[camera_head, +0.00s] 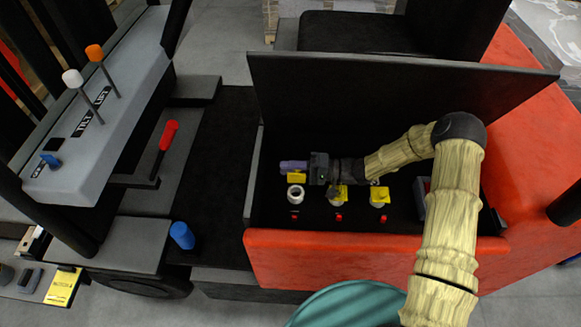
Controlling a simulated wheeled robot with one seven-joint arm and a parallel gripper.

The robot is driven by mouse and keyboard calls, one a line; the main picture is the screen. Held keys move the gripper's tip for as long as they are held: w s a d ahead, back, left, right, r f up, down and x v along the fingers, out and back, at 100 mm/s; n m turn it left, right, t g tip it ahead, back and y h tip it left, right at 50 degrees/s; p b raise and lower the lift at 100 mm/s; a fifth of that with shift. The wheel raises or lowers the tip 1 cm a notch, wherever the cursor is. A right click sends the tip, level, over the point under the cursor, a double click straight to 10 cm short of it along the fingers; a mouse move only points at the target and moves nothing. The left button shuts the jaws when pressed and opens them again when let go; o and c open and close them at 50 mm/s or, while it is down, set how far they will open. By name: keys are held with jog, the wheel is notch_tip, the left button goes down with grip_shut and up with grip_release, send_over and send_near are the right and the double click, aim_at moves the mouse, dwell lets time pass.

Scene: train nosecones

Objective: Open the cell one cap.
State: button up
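The open compartment of the vehicle holds a row of cell fillers. At the left end a pale round filler neck (296,194) shows its open mouth, with a yellow cap (297,178) standing just behind it, apparently swung up. Two more yellow caps, a middle one (341,193) and a right one (379,196), sit over their fillers. No cell numbers are readable, so I cannot tell which is cell one. My gripper (292,167) reaches in from the right, its purple fingers just behind and above the left cap. Whether the fingers touch it, or how far apart they are, is unclear.
A dark raised lid (400,95) stands behind the compartment. The red front wall (370,262) edges it. Small red buttons (339,217) lie in front of the fillers. A red-handled lever (168,135) and a blue knob (182,235) stand to the left.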

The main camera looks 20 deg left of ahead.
grip_shut()
jog(key=shift+w+a+f+m+b, duration=0.1)
jog(key=shift+w+f+m+b, duration=0.15)
jog(key=shift+m, duration=0.55)
jog(key=shift+w+f+m+b, duration=0.15)
jog(key=shift+w+m+b, duration=0.15)
jog(key=shift+m, duration=0.5)
jog(key=shift+o, duration=2.4)
grip_release()
jog(key=b+v, duration=0.2)
jog(key=v, duration=1)
